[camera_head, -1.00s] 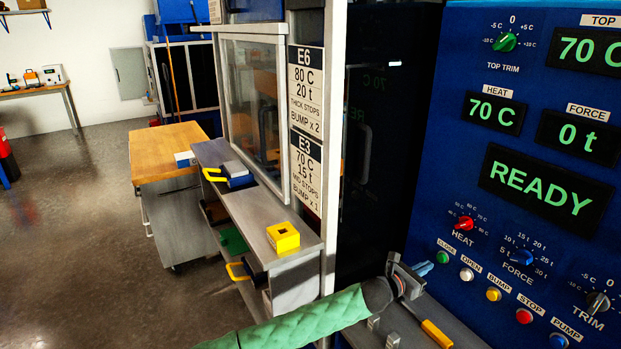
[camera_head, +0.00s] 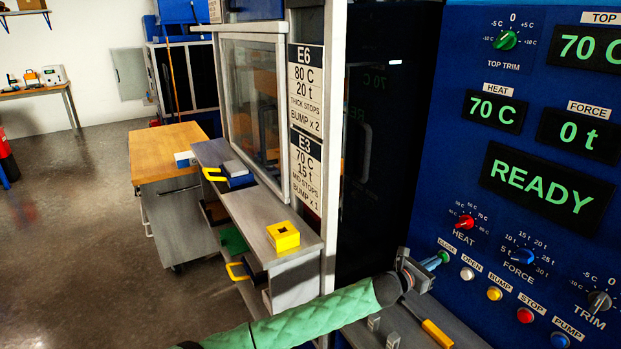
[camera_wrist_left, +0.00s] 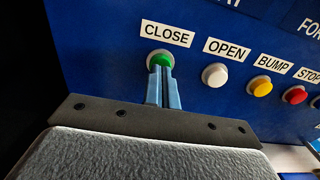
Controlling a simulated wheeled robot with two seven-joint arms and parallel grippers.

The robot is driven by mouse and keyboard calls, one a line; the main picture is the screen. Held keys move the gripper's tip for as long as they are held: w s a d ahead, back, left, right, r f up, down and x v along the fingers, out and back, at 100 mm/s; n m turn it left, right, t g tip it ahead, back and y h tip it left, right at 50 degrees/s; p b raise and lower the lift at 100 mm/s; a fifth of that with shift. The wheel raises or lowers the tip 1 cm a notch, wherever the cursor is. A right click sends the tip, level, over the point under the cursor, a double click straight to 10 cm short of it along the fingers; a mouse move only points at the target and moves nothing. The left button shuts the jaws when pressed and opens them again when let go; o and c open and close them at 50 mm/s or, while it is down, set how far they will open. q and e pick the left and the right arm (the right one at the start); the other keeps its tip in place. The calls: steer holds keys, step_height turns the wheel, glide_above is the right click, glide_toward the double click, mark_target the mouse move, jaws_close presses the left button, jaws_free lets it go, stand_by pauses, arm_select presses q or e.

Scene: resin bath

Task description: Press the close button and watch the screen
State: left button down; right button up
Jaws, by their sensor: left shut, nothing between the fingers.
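The green close button (camera_wrist_left: 160,58) sits under the CLOSE label on the blue panel; it also shows in the head view (camera_head: 443,256). My left gripper (camera_wrist_left: 161,72) is shut and empty, its blue fingertips at the button and covering its lower part. I cannot tell whether the button is pushed in. The screen (camera_head: 543,189) reads READY in green. My right gripper is not in view.
The white open button (camera_wrist_left: 214,75), yellow bump button (camera_wrist_left: 260,86) and red stop button (camera_wrist_left: 295,95) sit to the right. HEAT display (camera_head: 495,111) reads 70 C and FORCE display (camera_head: 578,134) reads 0 t. A yellow-handled tool (camera_head: 436,333) lies on the ledge below.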

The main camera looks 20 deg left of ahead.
arm_select(q)
steer(key=shift+w+d, duration=0.3)
steer(key=shift+w, duration=0.1)
steer(key=p+v, duration=0.1)
steer(key=v, duration=0.3)
steer(key=shift+s+a, duration=0.15)
steer(key=shift+s, duration=0.1)
steer(key=shift+f, duration=0.1)
stand_by(4.3)
